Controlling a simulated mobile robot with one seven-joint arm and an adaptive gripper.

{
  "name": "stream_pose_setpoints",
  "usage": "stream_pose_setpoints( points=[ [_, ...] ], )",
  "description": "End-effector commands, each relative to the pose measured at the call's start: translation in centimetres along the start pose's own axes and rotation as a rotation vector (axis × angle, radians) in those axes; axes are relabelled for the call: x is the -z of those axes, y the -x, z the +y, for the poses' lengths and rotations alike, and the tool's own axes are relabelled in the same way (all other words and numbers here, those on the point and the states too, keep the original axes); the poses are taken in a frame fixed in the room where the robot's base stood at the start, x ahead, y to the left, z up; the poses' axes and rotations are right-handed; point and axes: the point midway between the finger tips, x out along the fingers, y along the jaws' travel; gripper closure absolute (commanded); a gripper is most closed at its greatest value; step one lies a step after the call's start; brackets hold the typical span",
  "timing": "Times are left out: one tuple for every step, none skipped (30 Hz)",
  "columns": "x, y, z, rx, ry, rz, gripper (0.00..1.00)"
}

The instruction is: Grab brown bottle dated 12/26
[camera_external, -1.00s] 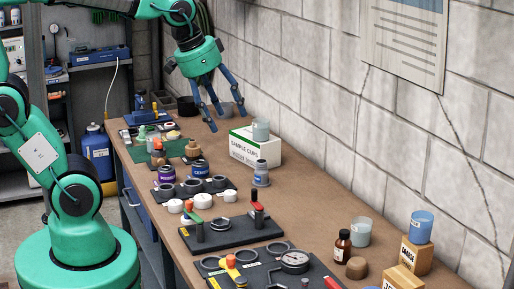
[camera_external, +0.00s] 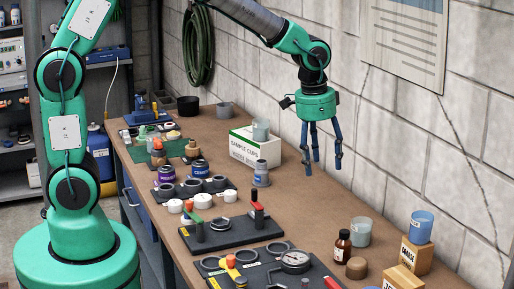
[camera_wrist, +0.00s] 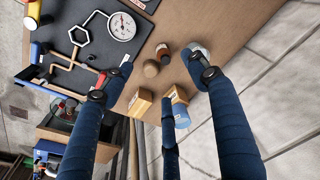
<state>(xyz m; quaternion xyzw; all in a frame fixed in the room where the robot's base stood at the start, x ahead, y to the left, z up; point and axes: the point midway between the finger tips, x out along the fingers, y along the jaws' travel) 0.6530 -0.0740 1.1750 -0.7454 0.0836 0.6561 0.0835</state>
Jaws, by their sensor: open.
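A small brown bottle (camera_external: 342,246) with a black cap and a pale label stands upright near the right side of the workbench. Its date cannot be read. It also shows in the wrist view (camera_wrist: 163,50), foreshortened, near the top centre. My gripper (camera_external: 322,165) hangs above the bench near the wall, farther back than the bottle, fingers pointing down, open and empty. In the wrist view the blue fingers (camera_wrist: 165,95) are spread apart, with the bottle beyond them.
A brown knob-like stopper (camera_external: 356,268), a clear cup (camera_external: 360,231) and a blue cup (camera_external: 421,226) on a wooden block (camera_external: 416,256) stand close to the bottle. A black board with a gauge (camera_external: 296,262) lies to its left. The block wall (camera_external: 350,110) bounds the right.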

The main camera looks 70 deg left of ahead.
Motion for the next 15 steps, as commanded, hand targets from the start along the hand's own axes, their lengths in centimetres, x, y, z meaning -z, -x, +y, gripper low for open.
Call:
stream_pose_setpoints(
  points=[
    [0.9,-1.7,0.2,-0.003,-0.010,-0.018,0.41],
    [1.3,-2.6,0.4,-0.004,-0.015,-0.027,0.41],
    [1.9,-3.7,0.6,-0.006,-0.023,-0.037,0.41],
    [2.3,-4.7,0.7,-0.007,-0.028,-0.045,0.41],
    [2.8,-5.6,0.8,-0.009,-0.033,-0.053,0.41],
    [3.3,-6.7,1.0,-0.010,-0.040,-0.063,0.41],
    [3.6,-7.7,1.1,-0.011,-0.044,-0.072,0.41],
    [3.9,-8.5,1.2,-0.012,-0.049,-0.077,0.41],
    [4.3,-9.6,1.4,-0.014,-0.054,-0.087,0.41],
    [4.6,-10.4,1.5,-0.015,-0.058,-0.092,0.41],
    [4.8,-11.2,1.6,-0.016,-0.062,-0.099,0.41],
    [5.0,-11.9,1.8,-0.017,-0.067,-0.104,0.41],
    [5.2,-12.5,1.9,-0.017,-0.071,-0.108,0.41],
    [5.3,-13.1,2.0,-0.018,-0.074,-0.113,0.41],
    [5.5,-13.6,2.1,-0.019,-0.077,-0.116,0.41]
  ],
)
